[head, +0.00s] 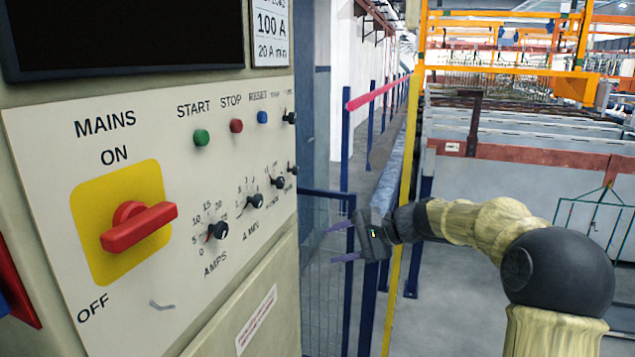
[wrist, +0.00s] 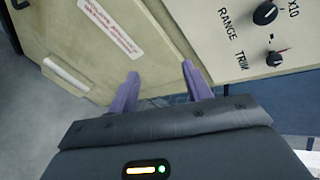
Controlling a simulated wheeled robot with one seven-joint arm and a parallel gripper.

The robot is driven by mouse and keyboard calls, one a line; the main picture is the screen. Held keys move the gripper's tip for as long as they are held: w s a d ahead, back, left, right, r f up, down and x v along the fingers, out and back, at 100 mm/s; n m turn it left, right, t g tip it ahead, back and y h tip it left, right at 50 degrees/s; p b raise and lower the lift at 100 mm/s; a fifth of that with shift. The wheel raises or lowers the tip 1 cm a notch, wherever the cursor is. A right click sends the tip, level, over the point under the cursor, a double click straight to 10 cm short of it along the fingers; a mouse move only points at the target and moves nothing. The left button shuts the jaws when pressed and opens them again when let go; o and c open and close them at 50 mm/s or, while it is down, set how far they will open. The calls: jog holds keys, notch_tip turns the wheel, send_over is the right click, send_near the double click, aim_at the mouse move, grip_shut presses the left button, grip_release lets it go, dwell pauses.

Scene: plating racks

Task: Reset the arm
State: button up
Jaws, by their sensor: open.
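My gripper (head: 342,243) is in the head view, to the right of the control cabinet and at about the height of its lower knobs. Its two purple fingers are apart and point left, with nothing between them. In the wrist view the open fingers (wrist: 160,85) show against the cabinet's lower panel and a bluish gap, and hold nothing. My arm reaches in from the right, bent at a dark joint. I cannot tell the exact distance from the fingertips to the cabinet.
The cabinet panel (head: 150,306) on the left carries a red mains switch (head: 138,227), a green START button (head: 201,138), a red STOP button (head: 236,126), a blue RESET button (head: 262,117) and several knobs. A blue railing (head: 345,150) and yellow post (head: 404,190) stand near my gripper.

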jog(key=s+d+f+n+g+h+p, duration=0.2)
jog(key=s+f+n+h+p, duration=0.1)
jog(key=s+f+h, duration=0.55)
jog(key=s+d+f+n+h+p, duration=0.1)
jog(key=s+d+f+n, duration=0.1)
jog(key=s, duration=0.7)
jog(key=s+d+f+n+h+p, duration=0.2)
jog(key=s+d+n, duration=0.2)
jog(key=s, duration=0.6)
jog(key=shift+d+f, duration=0.15)
jog(key=shift+d, duration=0.3)
jog(key=shift+s, duration=0.1)
jog(key=c, duration=0.3)
